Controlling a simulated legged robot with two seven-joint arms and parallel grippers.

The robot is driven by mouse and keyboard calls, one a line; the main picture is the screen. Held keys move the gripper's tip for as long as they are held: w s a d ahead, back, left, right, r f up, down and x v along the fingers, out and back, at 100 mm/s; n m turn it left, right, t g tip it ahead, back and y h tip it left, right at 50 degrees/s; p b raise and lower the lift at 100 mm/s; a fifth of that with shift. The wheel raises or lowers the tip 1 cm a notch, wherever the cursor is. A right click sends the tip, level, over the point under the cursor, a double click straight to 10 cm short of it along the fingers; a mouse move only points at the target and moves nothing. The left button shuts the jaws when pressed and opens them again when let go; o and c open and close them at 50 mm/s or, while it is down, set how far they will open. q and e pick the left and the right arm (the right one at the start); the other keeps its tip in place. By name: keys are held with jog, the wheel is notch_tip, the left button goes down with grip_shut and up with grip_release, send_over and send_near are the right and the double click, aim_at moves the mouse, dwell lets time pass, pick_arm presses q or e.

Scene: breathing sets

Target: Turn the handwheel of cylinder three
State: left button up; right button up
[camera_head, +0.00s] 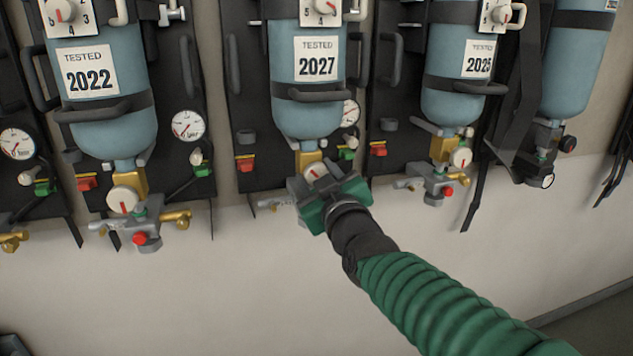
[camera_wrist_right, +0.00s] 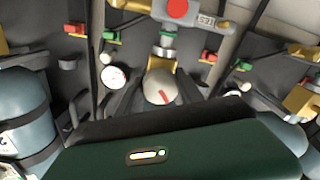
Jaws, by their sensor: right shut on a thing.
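A blue cylinder (camera_head: 307,85) labelled "TESTED 2027" hangs in the middle of the head view. Below its brass valve sits a pale round handwheel (camera_head: 315,170) with a red mark. My right gripper (camera_head: 318,183), green and dark grey, comes from the lower right and is shut on this handwheel, partly hiding it. In the right wrist view the handwheel (camera_wrist_right: 160,87) sits between the dark fingers, its red mark toward the lower right. I cannot read a set number three. My left gripper is not in view.
Similar cylinders hang beside it: "2022" (camera_head: 98,90) at left, another (camera_head: 465,70) at right and one more (camera_head: 572,60) at far right. Their valves, gauges (camera_head: 187,125) and dark straps stick out on both sides. The pale wall below is clear.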

jog(key=m+b, duration=0.1)
jog(key=m, duration=0.1)
jog(key=f+m, duration=0.1)
jog(key=m, duration=0.2)
jog(key=shift+a+f+m+b, duration=0.1)
jog(key=shift+m+b, duration=0.2)
jog(key=shift+b, duration=0.1)
jog(key=m+b, duration=0.1)
jog(key=m, duration=0.4)
jog(key=shift+a, duration=0.1)
jog(key=m+b, duration=0.1)
jog(key=m, duration=0.5)
jog(key=m+b, duration=0.1)
jog(key=m, duration=0.7)
jog(key=m+b, duration=0.1)
jog(key=m, duration=0.1)
jog(key=shift+r+m, duration=0.2)
jog(key=shift+m, duration=0.2)
jog(key=m, duration=0.5)
jog(key=shift+r, duration=0.1)
jog(key=m+b, duration=0.1)
jog(key=m, duration=0.4)
jog(key=shift+m, duration=0.4)
jog(key=m, duration=0.5)
jog(key=shift+m+b, duration=0.3)
jog(key=shift+b, duration=0.05)
jog(key=shift+r, duration=0.1)
